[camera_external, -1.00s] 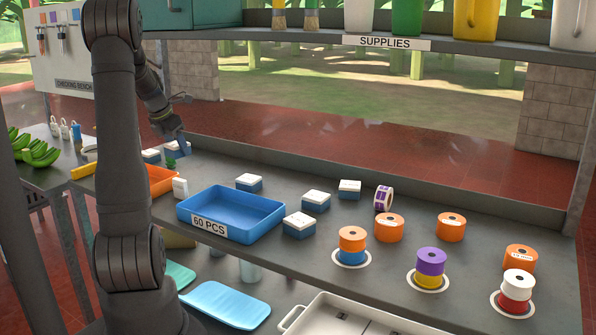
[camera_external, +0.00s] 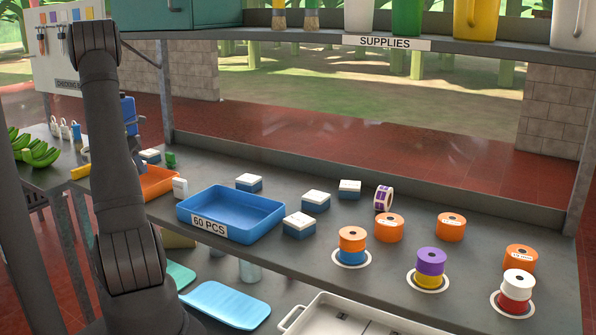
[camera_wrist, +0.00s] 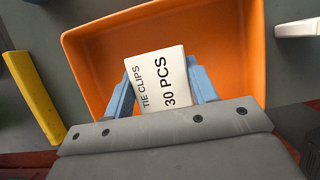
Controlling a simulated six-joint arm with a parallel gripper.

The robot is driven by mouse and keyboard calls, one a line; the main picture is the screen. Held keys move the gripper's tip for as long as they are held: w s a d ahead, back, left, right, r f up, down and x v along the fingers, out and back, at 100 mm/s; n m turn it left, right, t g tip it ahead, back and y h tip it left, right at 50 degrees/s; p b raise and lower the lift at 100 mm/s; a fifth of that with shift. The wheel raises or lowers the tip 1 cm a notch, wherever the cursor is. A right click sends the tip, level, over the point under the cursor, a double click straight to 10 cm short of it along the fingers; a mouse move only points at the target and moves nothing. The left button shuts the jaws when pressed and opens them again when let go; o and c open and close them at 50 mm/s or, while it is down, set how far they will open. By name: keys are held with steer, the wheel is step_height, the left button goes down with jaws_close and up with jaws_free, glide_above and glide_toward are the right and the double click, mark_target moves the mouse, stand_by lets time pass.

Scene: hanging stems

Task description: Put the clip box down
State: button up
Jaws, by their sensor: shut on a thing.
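The clip box (camera_wrist: 162,80) is white on top, with "TIE CLIPS 30 PCS" printed on it. It shows between the two blue fingers of my gripper (camera_wrist: 160,88) in the wrist view, and the gripper is shut on it. The orange tray (camera_wrist: 232,45) lies behind the box in that view, so the box is over the tray. I cannot tell how far it is above the tray floor. In the external view, the orange tray (camera_external: 159,183) is partly hidden by my arm.
A yellow bar (camera_wrist: 34,95) lies left of the orange tray and a white block (camera_external: 180,187) to its right. A blue "60 PCS" tray (camera_external: 232,212), several white-and-blue boxes (camera_external: 316,200) and ribbon spools (camera_external: 389,228) stand farther right on the bench.

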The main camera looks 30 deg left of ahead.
steer(key=shift+f, duration=1.95)
steer(key=shift+f, duration=0.15)
steer(key=o, duration=1)
steer(key=shift+c, duration=0.2)
steer(key=v, duration=1.2)
